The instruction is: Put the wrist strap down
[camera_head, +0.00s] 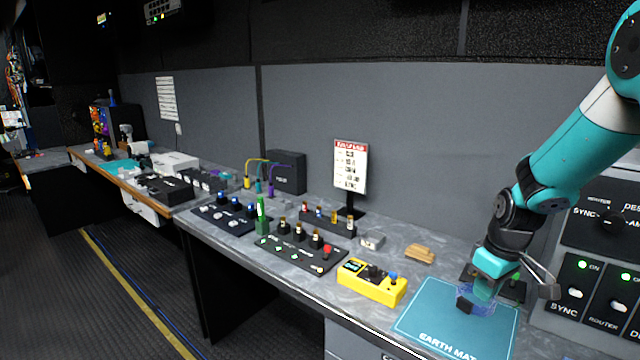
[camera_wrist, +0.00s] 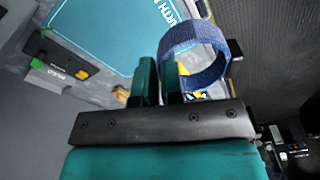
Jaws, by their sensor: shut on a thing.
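The wrist strap is a dark blue fabric loop. In the wrist view, the strap (camera_wrist: 212,62) sticks out to the right of my fingers, close to the camera. My gripper (camera_wrist: 158,80) is shut on the strap's edge. In the head view, my gripper (camera_head: 484,288) points down at the back part of the teal earth mat (camera_head: 430,318), with the strap (camera_head: 465,302) at its tips. I cannot tell whether the strap touches the mat. The mat also shows in the wrist view (camera_wrist: 100,35), and its bare left part is clear.
A yellow tester box (camera_head: 371,283) stands left of the mat. A tan wooden piece (camera_head: 420,253) and a small metal box (camera_head: 372,240) lie behind it. A switch panel (camera_head: 590,290) stands close on the right. Black connector panels (camera_head: 300,250) fill the bench further left.

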